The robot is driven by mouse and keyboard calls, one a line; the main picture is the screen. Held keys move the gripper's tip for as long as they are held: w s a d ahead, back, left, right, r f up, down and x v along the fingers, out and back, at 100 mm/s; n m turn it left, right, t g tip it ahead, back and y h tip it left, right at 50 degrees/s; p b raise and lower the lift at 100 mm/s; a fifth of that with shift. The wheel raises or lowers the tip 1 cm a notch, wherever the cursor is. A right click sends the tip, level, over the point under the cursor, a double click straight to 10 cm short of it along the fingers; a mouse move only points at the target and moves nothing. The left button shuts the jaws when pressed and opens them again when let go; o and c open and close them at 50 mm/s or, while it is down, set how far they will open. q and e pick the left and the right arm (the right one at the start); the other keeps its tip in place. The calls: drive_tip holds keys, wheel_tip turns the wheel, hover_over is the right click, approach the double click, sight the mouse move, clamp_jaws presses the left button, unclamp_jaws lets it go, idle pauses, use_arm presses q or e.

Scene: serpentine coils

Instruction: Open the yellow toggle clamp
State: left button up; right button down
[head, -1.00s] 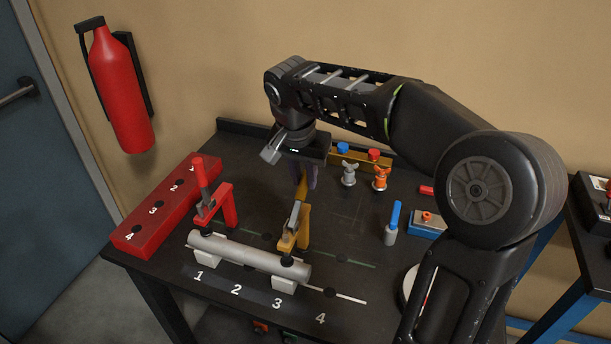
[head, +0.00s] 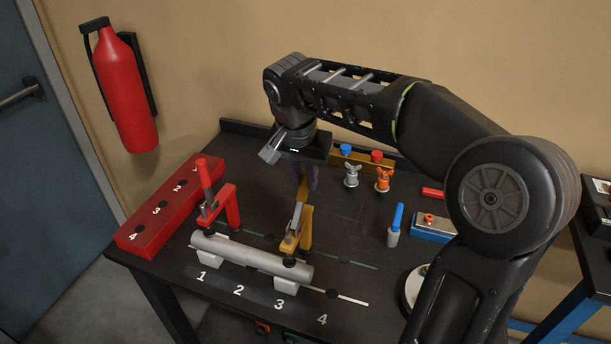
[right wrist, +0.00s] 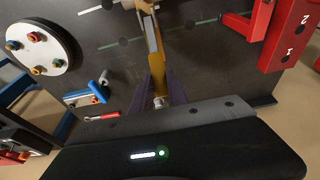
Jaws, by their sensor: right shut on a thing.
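The yellow toggle clamp (head: 304,231) stands on the dark table at the right end of a grey pipe (head: 246,255), near the number 3. Its yellow handle rises from the clamp, leaning away toward the back of the table. My right gripper (head: 307,180) points down, with its dark purple fingers shut on the handle. In the right wrist view the yellow handle (right wrist: 155,60) runs down between the two fingers (right wrist: 159,95). I cannot tell from the head view whether the clamp's tip touches the pipe. My left gripper is not in view.
A red toggle clamp (head: 231,206) stands at the pipe's left end. A red numbered block (head: 160,215) lies at the table's left edge. Grey (head: 352,175) and orange (head: 383,180) knobs, a blue-handled tool (head: 396,222) and a blue block (head: 432,229) are to the right.

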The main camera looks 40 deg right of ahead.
sight(300, 196)
drive_tip(key=shift+a, duration=0.1)
drive_tip(key=shift+s+a+r, duration=0.4)
drive_tip(key=shift+a+r, duration=0.05)
drive_tip(key=shift+a, duration=0.15)
drive_tip(key=shift+s+a+r, duration=0.1)
drive_tip(key=shift+s+a+r, duration=0.35)
drive_tip(key=shift+s+a, duration=0.15)
drive_tip(key=shift+a, duration=0.2)
drive_tip(key=shift+s+a+r, duration=0.2)
drive_tip(key=shift+s+a, duration=0.35)
drive_tip(key=shift+a, duration=0.3)
